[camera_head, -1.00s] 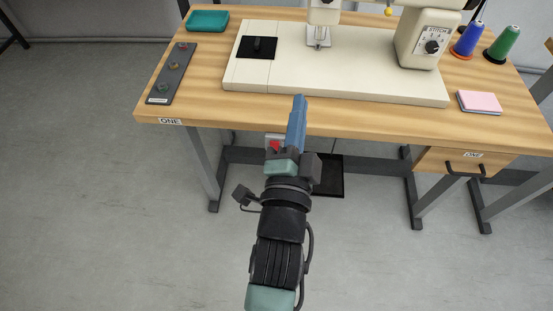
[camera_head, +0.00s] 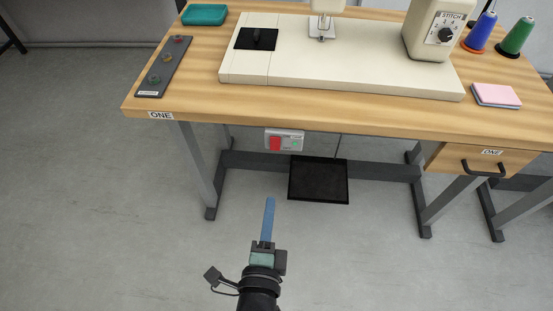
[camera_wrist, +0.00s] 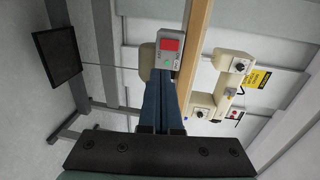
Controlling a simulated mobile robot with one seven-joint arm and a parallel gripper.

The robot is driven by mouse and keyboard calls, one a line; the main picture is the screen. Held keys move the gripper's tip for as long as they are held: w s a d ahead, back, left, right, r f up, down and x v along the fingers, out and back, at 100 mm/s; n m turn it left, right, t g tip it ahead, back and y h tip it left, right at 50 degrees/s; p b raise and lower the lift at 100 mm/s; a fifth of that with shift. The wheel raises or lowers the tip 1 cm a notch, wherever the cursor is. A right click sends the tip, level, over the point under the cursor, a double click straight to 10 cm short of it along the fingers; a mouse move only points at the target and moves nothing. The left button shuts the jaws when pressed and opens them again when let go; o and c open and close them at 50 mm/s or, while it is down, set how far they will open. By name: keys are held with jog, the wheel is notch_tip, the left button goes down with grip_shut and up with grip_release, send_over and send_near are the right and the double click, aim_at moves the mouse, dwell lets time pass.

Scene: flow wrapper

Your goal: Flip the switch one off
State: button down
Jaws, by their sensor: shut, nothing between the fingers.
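The switch box (camera_head: 298,141) is a pale box under the front edge of the table, with a red button on its left and a green one on its right. In the wrist view the switch box (camera_wrist: 169,58) is just beyond the fingertips, and its red button (camera_wrist: 168,44) shows clearly. The table (camera_head: 200,107) bears a "ONE" label at its left front edge. My gripper (camera_head: 269,200) has long blue fingers pressed together, empty, below and in front of the switch box and apart from it. In the wrist view my gripper (camera_wrist: 162,85) points toward the box.
A sewing machine (camera_head: 345,62) stands on the table, with thread spools (camera_head: 481,32) and a pink pad (camera_head: 496,95) at the right. A black pedal (camera_head: 319,180) is under the table. A drawer (camera_head: 482,160) hangs at the right. Floor around my gripper is clear.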

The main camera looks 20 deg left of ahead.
aim_at(275, 144)
jog(key=b+x, duration=0.3)
jog(key=x, duration=1)
jog(key=shift+w, duration=0.25)
jog(key=shift+f, duration=0.1)
jog(key=shift+w+a+t+b, duration=0.1)
jog(key=shift+w+t+b, duration=0.15)
jog(key=shift+b, duration=0.85)
jog(key=shift+s, duration=0.1)
